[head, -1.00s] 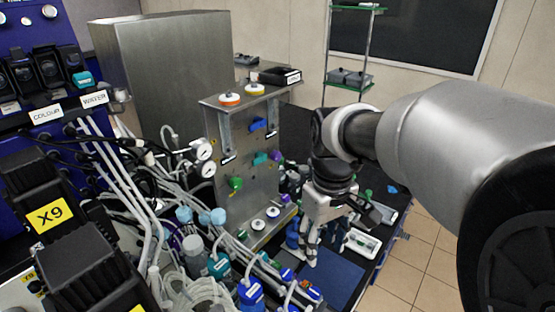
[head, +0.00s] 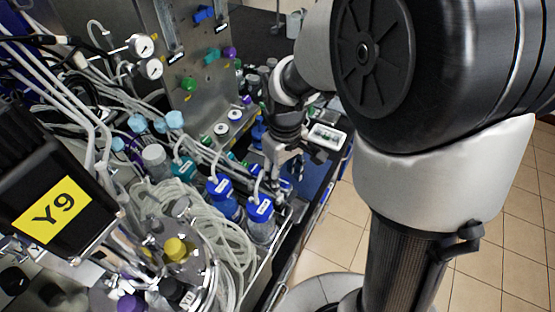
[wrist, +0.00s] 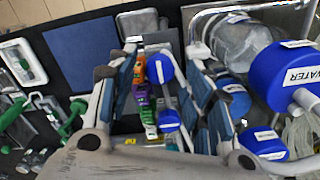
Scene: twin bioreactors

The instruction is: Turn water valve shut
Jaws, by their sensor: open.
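My gripper (head: 284,160) hangs open over the bench beside the tubing and bottles. In the wrist view its two fingers (wrist: 163,75) stand apart, with small orange, green and purple items (wrist: 143,90) and blue-capped items showing beyond the gap. A steel panel (head: 185,50) carries a blue handle (head: 203,13), a teal handle (head: 212,56), a purple handle (head: 230,53) and a green knob (head: 188,84). I cannot tell which one is the water valve. A blue cap labelled WATER (wrist: 288,76) is close to the right of my gripper in the wrist view.
Blue-capped bottles (head: 260,215) and coiled clear tubing (head: 215,245) crowd the bench front. Pressure gauges (head: 150,68) stick out near the panel. A dark module marked Y9 (head: 48,210) stands at left. Tiled floor (head: 325,245) is clear at right.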

